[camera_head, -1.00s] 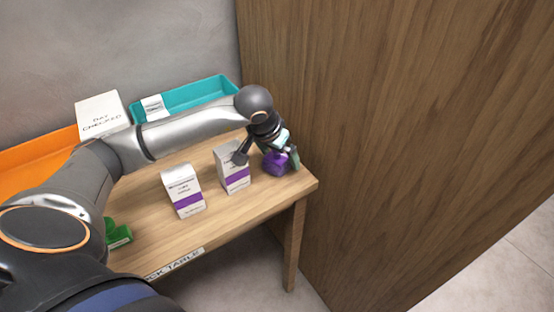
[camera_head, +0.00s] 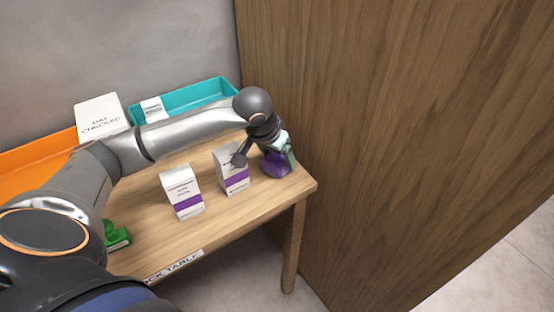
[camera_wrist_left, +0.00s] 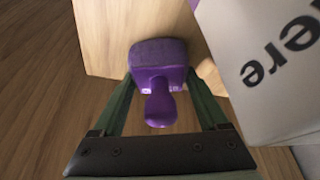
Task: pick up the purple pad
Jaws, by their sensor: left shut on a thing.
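The purple pad (camera_head: 276,165) is at the right end of the wooden table, beside the white box with a purple band. In the left wrist view the purple pad (camera_wrist_left: 160,58) shows a wide block with a rounded handle toward me. My left gripper (camera_head: 279,150) is at the pad, and in the left wrist view its two green fingers (camera_wrist_left: 160,85) lie on either side of it, shut on it. Whether the pad touches the table is hard to tell. My right gripper is not in view.
Two white boxes with purple bands, one near (camera_head: 232,168) and one further left (camera_head: 182,192), stand on the table (camera_head: 225,215). A teal tray (camera_head: 198,97), an orange tray (camera_head: 30,163) and a "DAY CHECKED" block (camera_head: 101,117) are behind. A green object (camera_head: 116,236) lies left. A wooden panel (camera_head: 390,130) rises close on the right.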

